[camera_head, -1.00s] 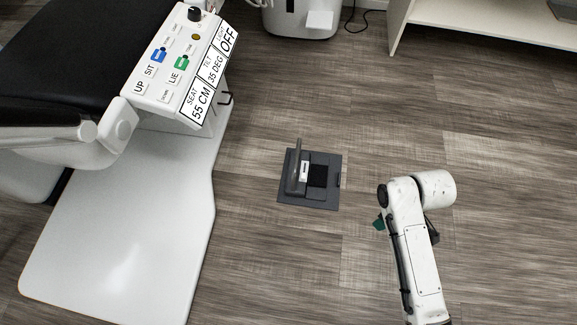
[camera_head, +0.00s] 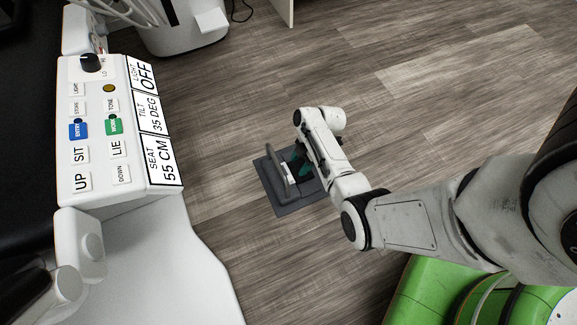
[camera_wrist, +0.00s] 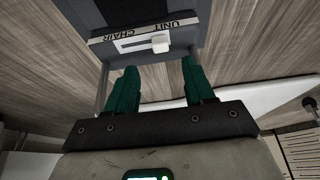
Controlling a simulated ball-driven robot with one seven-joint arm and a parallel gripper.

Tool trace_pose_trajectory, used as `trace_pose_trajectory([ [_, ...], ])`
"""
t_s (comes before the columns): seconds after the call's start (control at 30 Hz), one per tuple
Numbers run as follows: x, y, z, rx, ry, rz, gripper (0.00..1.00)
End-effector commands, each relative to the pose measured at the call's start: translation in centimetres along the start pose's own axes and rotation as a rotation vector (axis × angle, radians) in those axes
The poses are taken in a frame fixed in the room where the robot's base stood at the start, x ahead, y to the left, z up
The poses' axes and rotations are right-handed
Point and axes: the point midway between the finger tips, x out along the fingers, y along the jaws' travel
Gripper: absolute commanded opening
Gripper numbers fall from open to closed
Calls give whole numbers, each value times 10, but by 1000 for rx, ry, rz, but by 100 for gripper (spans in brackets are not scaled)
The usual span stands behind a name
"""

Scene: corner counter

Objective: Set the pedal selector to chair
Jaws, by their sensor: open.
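The foot pedal (camera_head: 291,208) is a dark grey unit on the floor with a raised bar. In the wrist view its selector strip carries the words CHAIR (camera_wrist: 116,32) and UNIT (camera_wrist: 181,22), upside down. Below them, a white selector knob (camera_wrist: 161,43) sits toward the right end of its slot, on the UNIT side. My gripper (camera_wrist: 158,75) has its teal fingers apart and empty, with the knob just beyond and roughly between the tips. In the head view my gripper (camera_head: 301,165) is over the pedal, and the arm hides part of it.
The dental chair's white base and control panel (camera_head: 115,130) with labelled buttons stand at the left. A white unit (camera_head: 180,28) with a cable is at the back. Wood floor is clear beyond the pedal and to the upper right.

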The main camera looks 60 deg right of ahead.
Motion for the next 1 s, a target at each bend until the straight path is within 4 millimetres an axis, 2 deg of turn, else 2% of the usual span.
trace_pose_trajectory([
  [0.03, 16, 0, 2, -2, 0, -2, 53],
  [0.1, 30, 0, 2, -1, 0, -2, 53],
  [0.3, 61, 0, 2, 0, -1, -2, 53],
  [0.4, 71, 0, 1, 1, -1, -2, 53],
  [0.57, 78, 0, 0, 1, -1, -1, 53],
  [0.83, 78, 0, 0, 1, -1, 0, 53],
  [1.0, 78, 0, 0, 1, -1, 0, 39],
])
